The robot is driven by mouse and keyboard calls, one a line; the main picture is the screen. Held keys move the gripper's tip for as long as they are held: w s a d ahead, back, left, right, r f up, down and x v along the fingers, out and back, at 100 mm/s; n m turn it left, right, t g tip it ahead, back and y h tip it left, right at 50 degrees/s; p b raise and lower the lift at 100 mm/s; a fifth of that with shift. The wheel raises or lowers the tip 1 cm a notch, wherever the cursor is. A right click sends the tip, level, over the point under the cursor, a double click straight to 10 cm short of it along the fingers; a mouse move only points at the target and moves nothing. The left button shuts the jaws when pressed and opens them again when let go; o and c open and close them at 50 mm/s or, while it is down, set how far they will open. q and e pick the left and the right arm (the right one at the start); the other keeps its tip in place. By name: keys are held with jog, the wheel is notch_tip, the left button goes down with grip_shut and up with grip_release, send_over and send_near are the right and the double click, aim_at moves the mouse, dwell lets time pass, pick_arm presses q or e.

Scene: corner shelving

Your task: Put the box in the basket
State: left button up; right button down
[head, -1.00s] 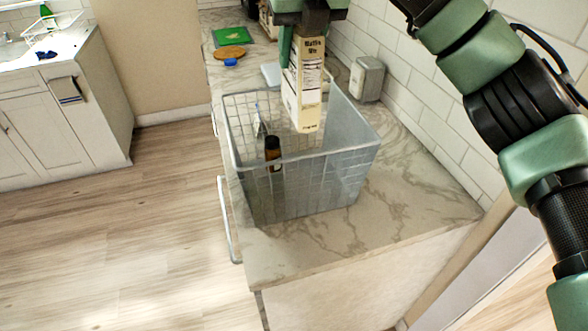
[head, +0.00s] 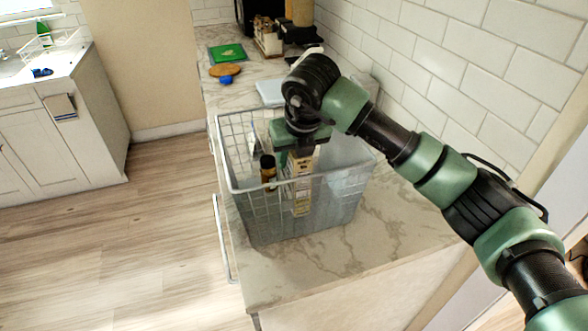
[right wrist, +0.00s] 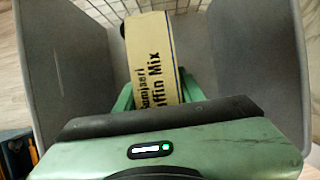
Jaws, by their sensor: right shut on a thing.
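The muffin mix box (head: 302,190), cream with dark print, stands inside the grey wire basket (head: 345,190) on the counter. My right gripper (head: 298,150) reaches down into the basket and is shut on the top of the box. In the right wrist view the box (right wrist: 152,62) lies between the fingers of my right gripper (right wrist: 155,98), with the basket's walls (right wrist: 70,70) on both sides. Whether the box touches the basket floor is hidden. My left gripper is not in view.
A dark brown bottle (head: 268,172) stands in the basket just left of the box. A green board (head: 227,53), a round wooden board (head: 225,70) and a blue item (head: 225,80) lie farther back on the counter (head: 390,235). A tiled wall (head: 450,60) runs along the right.

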notch_tip(320, 180, down, 4)
jog(key=shift+f+p, duration=0.2)
jog(key=shift+p, duration=0.45)
jog(key=shift+f, duration=0.35)
jog(key=shift+w, duration=0.1)
jog(key=c, duration=1.3)
grip_release()
jog(key=shift+f, duration=0.15)
jog(key=o, duration=0.4)
